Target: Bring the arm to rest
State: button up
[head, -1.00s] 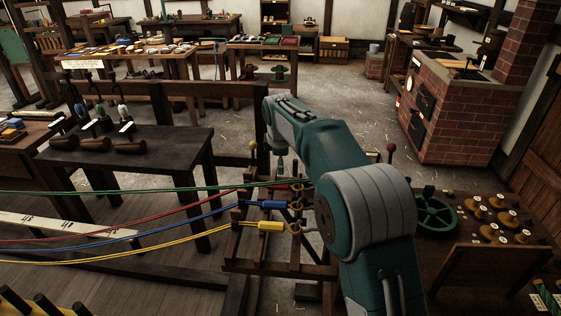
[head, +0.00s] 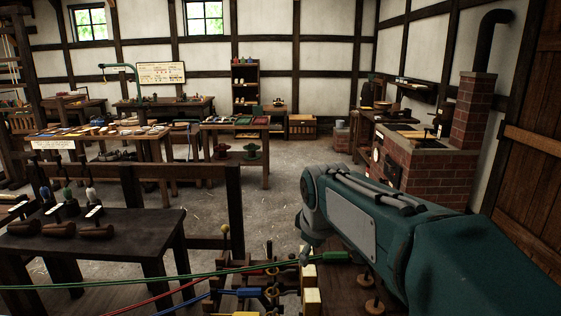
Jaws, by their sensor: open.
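My arm reaches in from the lower right of the head view, with its wrist end at the centre. My gripper (head: 310,284) points down below the wrist, among dark wooden parts of the rope frame. It is open, with pale pads showing; I see nothing held. A green rope (head: 150,279) runs from the left to a green ferrule (head: 335,257) just right of my gripper. A blue ferrule (head: 240,292) lies left of it. A red rope (head: 160,297) also reaches the frame. The lower frame is cut off by the picture edge.
A dark bench (head: 110,222) with several wooden tools stands at left. A long table (head: 95,133) with small goods is behind it. A brick stove (head: 432,165) stands at right, beyond my arm. The stone floor (head: 275,190) in the middle is clear.

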jog(key=s+d+f+m, duration=0.1)
jog(key=s+d+m, duration=0.2)
jog(key=s, duration=0.5)
jog(key=s+d+f+m, duration=0.2)
jog(key=s+d+m, duration=0.1)
jog(key=s, duration=0.5)
jog(key=s+d+f+m+t, duration=0.1)
jog(key=s+m, duration=0.3)
jog(key=s, duration=0.4)
jog(key=shift+s+d+f, duration=0.15)
jog(key=shift+d+f, duration=0.6)
jog(key=shift+d, duration=0.15)
jog(key=shift+c, duration=0.2)
